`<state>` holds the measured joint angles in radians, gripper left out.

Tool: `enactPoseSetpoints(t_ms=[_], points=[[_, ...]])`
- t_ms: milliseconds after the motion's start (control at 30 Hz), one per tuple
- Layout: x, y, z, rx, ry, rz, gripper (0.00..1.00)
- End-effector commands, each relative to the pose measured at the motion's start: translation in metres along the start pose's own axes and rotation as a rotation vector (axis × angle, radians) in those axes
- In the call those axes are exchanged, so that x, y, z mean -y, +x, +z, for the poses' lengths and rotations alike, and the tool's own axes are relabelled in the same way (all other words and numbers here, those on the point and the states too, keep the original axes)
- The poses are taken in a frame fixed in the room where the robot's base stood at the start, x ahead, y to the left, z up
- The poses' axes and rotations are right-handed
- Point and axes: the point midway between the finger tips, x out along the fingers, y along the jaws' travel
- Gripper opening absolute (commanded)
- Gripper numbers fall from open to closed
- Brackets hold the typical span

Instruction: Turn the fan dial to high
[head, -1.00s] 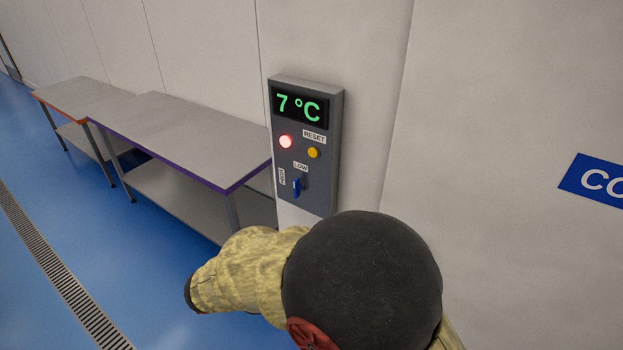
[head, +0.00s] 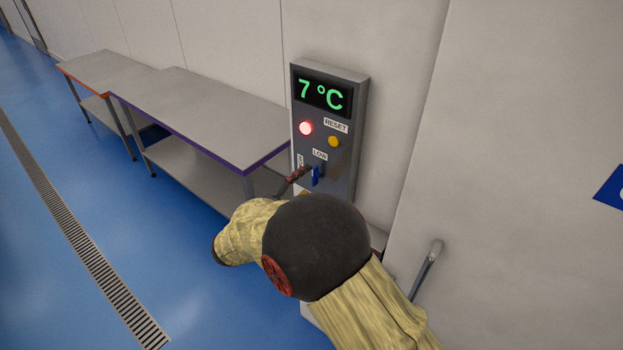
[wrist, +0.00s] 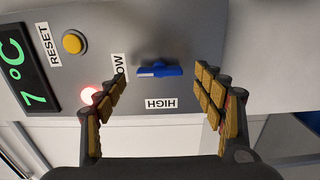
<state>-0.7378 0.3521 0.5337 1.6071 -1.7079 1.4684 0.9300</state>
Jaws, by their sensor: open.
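The fan dial is a blue knob (head: 316,175) low on the grey control panel (head: 361,100). My gripper (wrist: 160,92) is open, with one padded finger on each side of the knob and a gap to both. In the head view my arm hides most of the gripper; a fingertip shows beside the knob. Whether a finger touches the panel, I cannot tell.
The panel also carries a green 7 °C display (head: 322,94), a lit red lamp (head: 306,128) and a yellow RESET button (head: 334,141). A steel table with a purple edge (head: 205,115) stands to the left. A grey handle (head: 427,268) is on the right.

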Motion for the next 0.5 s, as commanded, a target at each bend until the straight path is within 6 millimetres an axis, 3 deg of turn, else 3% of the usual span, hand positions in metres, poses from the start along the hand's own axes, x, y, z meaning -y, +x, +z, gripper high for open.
enactPoseSetpoints(t_ms=[200, 500], points=[[0.0, 0.024, 0.0, 0.001, -0.001, -0.001, 0.69], [0.0, 0.029, 0.0, 0.0, -0.001, -0.001, 0.69]])
